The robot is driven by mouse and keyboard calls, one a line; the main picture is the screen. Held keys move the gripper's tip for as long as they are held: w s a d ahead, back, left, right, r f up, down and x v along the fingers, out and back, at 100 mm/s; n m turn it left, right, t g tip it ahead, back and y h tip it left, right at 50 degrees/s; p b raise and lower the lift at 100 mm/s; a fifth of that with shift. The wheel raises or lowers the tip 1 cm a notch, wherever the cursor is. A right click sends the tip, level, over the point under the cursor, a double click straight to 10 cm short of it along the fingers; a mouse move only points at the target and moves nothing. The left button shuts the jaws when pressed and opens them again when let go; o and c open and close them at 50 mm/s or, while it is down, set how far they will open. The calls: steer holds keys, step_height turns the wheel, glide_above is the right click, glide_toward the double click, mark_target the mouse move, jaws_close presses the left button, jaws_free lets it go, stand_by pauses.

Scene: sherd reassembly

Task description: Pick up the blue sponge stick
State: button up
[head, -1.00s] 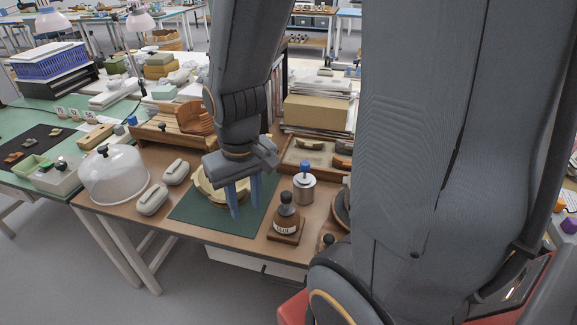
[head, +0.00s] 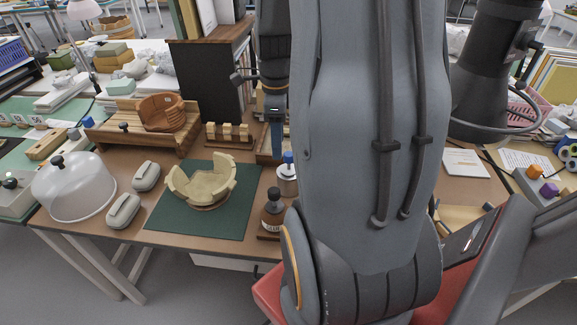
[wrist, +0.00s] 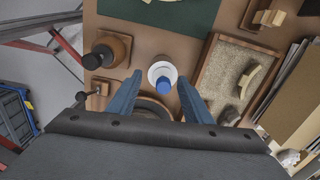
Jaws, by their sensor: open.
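In the wrist view the blue top (wrist: 164,84) sits in the white-rimmed jar (wrist: 155,70), between my fingers as seen from above. My gripper (head: 275,124) is open and empty; its blue fingers point down above the jar in the head view. In the wrist view my gripper (wrist: 159,82) has one finger on each side of the jar, with no contact visible.
A brown bottle (head: 272,208) on a wooden base stands beside the jar; it also shows in the wrist view (wrist: 112,48). A sand tray (wrist: 232,75) lies on the other side. A partly rebuilt bowl (head: 205,182) rests on the green mat (head: 170,217).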

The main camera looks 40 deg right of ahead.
mark_target(289, 154)
steer(key=d+m, duration=0.1)
steer(key=m, duration=0.1)
steer(key=d, duration=0.1)
steer(key=shift+s+d+f+m, duration=0.1)
steer(key=shift+s+d+m, duration=0.2)
steer(key=shift+m, duration=0.1)
steer(key=shift+d+f+m, duration=0.15)
steer(key=shift+d+m, duration=0.05)
steer(key=shift+m, duration=0.1)
steer(key=f, duration=0.2)
steer(key=f+p, duration=0.1)
steer(key=f, duration=0.3)
steer(key=shift+s+a+p, duration=0.1)
steer(key=shift+s+p, duration=0.2)
steer(key=shift+s, duration=0.1)
steer(key=shift+f, duration=0.8)
steer(key=c, duration=0.7)
